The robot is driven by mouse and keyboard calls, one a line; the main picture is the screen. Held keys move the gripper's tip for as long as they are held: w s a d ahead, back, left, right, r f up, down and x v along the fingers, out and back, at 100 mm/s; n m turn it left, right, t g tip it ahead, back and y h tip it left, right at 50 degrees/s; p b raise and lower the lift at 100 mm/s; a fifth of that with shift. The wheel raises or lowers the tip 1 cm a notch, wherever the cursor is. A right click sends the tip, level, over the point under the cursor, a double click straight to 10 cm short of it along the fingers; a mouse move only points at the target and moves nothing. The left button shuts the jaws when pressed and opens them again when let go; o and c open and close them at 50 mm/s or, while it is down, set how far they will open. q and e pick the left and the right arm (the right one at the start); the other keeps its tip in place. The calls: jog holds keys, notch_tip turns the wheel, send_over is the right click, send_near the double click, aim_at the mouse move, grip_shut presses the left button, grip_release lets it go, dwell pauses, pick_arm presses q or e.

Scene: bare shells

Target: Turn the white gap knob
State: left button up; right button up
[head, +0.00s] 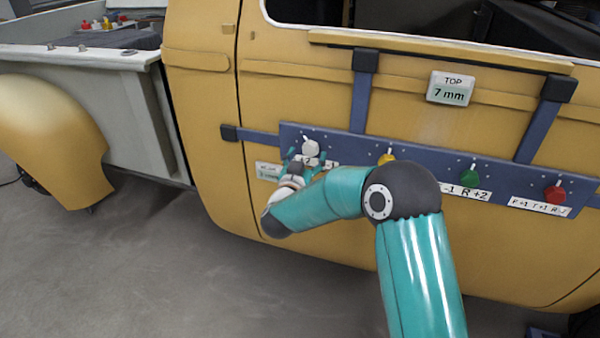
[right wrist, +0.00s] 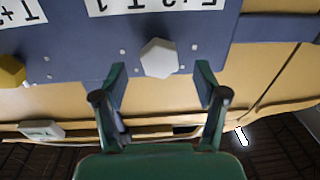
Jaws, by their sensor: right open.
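The white gap knob (head: 310,147) sits at the left end of a blue bar on the yellow vehicle door. In the right wrist view the white knob (right wrist: 159,58) shows as a hexagon between and just beyond my fingertips. My right gripper (head: 306,158) is in front of the knob in the head view, its fingers spread. In the right wrist view my right gripper (right wrist: 161,72) is open, one finger on each side of the knob, with gaps on both sides. My left gripper is not in view.
The blue bar (head: 345,148) also carries yellow (head: 386,159), green (head: 469,177) and red (head: 555,193) knobs with printed labels. A display (head: 450,89) above reads TOP 7 mm. A second small display (head: 268,171) is partly hidden by my gripper. Open floor lies at lower left.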

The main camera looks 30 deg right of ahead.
jog(key=v, duration=0.8)
jog(key=shift+a, duration=0.25)
jog(key=shift+s, duration=0.1)
